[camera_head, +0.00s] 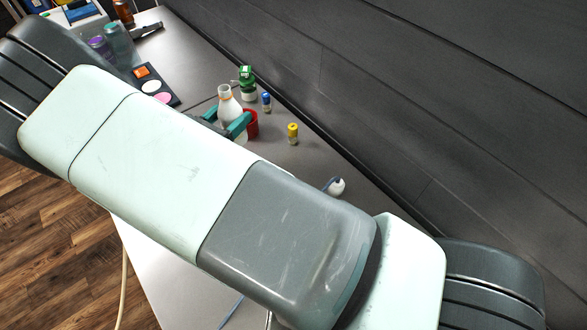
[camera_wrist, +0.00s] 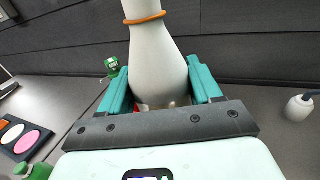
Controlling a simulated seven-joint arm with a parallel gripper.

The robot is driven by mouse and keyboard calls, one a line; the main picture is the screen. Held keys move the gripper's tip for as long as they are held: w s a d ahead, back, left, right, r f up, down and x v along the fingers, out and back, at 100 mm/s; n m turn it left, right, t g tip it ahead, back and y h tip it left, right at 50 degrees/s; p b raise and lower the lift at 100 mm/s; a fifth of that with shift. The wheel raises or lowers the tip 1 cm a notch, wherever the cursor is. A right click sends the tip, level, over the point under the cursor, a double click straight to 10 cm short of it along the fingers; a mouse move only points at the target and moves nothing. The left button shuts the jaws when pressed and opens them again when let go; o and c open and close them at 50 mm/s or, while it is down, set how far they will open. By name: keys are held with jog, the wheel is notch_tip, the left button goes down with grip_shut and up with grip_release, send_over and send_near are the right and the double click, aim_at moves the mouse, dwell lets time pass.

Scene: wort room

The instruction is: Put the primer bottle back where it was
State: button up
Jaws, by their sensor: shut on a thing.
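The primer bottle (camera_head: 229,107), as I take it, is white with a round belly, a narrow neck and an orange ring. No label is readable on it. My gripper (camera_head: 224,119) has teal fingers, one on each side of the bottle's belly, and is shut on it. In the wrist view the bottle (camera_wrist: 158,62) stands upright between the fingers (camera_wrist: 160,85). A red cup-like thing (camera_head: 252,124) is right behind the bottle. The bottle's base is hidden, so I cannot tell whether it touches the table.
The grey table (camera_head: 205,76) runs along a dark wall. A green-capped jar (camera_head: 247,88), a blue-capped vial (camera_head: 266,102) and a yellow-capped vial (camera_head: 292,134) stand near the bottle. A white round thing with a cable (camera_head: 338,187) lies nearer. A dark palette (camera_head: 169,93) is at left. My arm hides much of the table.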

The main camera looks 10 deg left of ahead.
jog(key=d, duration=1.4)
jog(key=shift+m+h, duration=0.3)
jog(key=shift+h, duration=0.1)
jog(key=shift+s+d+f, duration=0.1)
jog(key=shift+s+f, duration=0.05)
jog(key=shift+f, duration=1.45)
jog(key=shift+s+d+f, duration=0.15)
jog(key=shift+s+f, duration=0.05)
jog(key=shift+f, duration=1.35)
jog(key=shift+s+d+f, duration=0.1)
jog(key=shift+s+f, duration=0.05)
jog(key=shift+f, duration=1.45)
jog(key=o, duration=1.2)
jog(key=shift+f, duration=0.15)
